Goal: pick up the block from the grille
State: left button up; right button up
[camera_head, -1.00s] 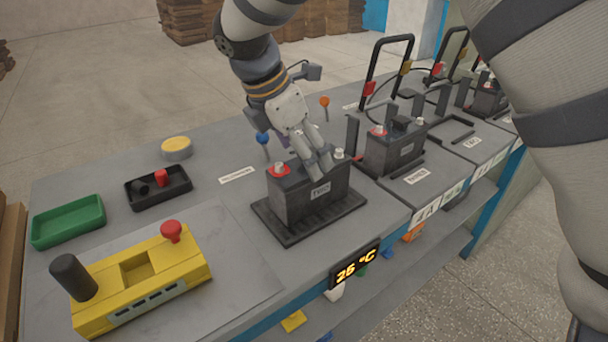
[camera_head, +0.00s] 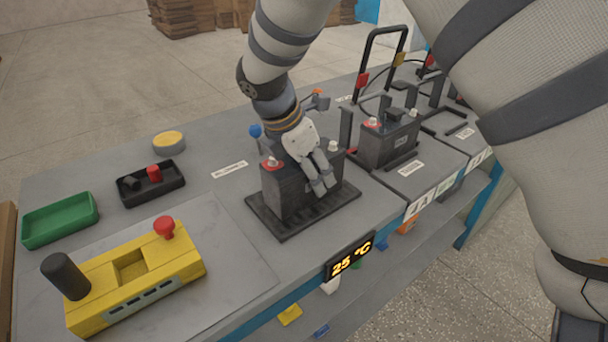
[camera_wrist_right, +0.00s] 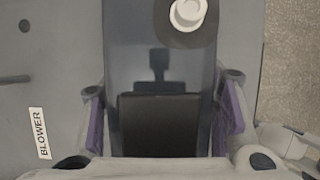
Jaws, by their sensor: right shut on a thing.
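The block (camera_head: 285,195) is a dark grey battery-like box with a red-ringed post and a white post on top. It stands upright on the black ribbed grille (camera_head: 272,232); I see no clear gap beneath it. My right gripper (camera_head: 323,184) comes down from above and is shut on the block, its fingers covering part of the front face. In the right wrist view the block (camera_wrist_right: 130,60) lies between the two purple-padded fingers (camera_wrist_right: 162,115), with a white post at the top. My left gripper is not in view.
A second battery (camera_head: 388,142) stands to the right. A yellow box with a red knob (camera_head: 135,285), a green tray (camera_head: 60,220), a black tray (camera_head: 150,185) and a yellow-topped button (camera_head: 168,142) are to the left. A temperature display (camera_head: 350,257) is on the bench's front edge.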

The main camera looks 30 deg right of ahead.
jog(key=shift+w, duration=0.1)
grip_shut()
jog(key=shift+r, duration=0.15)
jog(key=shift+r, duration=0.2)
notch_tip(320, 180, up, 3)
jog(key=shift+r, duration=0.2)
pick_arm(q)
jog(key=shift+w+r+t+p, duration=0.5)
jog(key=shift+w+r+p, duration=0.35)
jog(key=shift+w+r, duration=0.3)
pick_arm(e)
jog(key=s+a+r, duration=0.2)
jog(key=s+r, duration=0.7)
jog(key=s, duration=0.4)
jog(key=shift+s+a, duration=0.35)
